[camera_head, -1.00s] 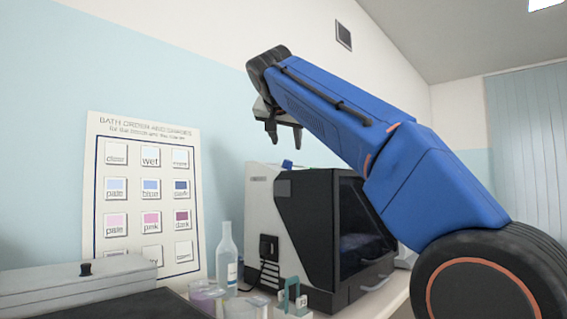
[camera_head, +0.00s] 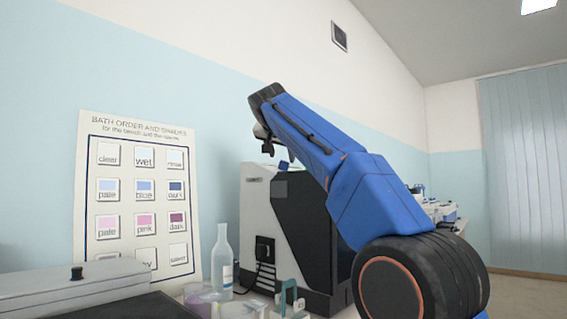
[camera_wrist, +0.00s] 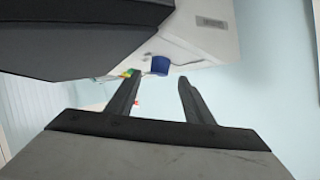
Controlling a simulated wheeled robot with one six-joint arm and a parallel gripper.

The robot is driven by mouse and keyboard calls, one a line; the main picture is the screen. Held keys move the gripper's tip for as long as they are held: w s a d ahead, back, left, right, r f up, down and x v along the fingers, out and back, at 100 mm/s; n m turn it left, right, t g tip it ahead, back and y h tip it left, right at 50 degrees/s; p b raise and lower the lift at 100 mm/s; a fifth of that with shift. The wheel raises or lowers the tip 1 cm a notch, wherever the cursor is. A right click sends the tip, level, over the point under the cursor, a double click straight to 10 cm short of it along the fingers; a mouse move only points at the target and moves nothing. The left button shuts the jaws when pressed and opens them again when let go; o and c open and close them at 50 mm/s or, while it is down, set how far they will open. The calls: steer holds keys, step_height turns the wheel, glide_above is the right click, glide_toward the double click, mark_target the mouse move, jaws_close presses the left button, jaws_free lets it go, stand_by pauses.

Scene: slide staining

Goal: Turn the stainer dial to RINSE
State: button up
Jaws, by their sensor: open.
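The stainer appears to be the black-and-white machine (camera_head: 308,235) on the bench in the head view. A blue knob-like part (camera_head: 284,165) is at its top; I cannot tell whether it is the dial, and no RINSE mark is readable. In the wrist view the blue part (camera_wrist: 160,65) shows beyond the fingers, against the machine's pale casing (camera_wrist: 205,35). My gripper (camera_head: 275,151) is above the machine's top, near the blue part and apart from it. In the wrist view my gripper (camera_wrist: 158,82) is open, with nothing between its fingers.
A poster of colour patches (camera_head: 136,190) leans at the left wall. A clear bottle (camera_head: 222,258), a purple-tinted beaker (camera_head: 198,294) and a green-handled rack (camera_head: 287,292) stand before the machine. A grey box (camera_head: 75,283) is at front left. More equipment (camera_head: 440,210) stands at right.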

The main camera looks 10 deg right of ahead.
mark_target(284, 165)
steer(key=shift+x, duration=2.8)
steer(key=c, duration=1)
steer(key=shift+c, duration=0.2)
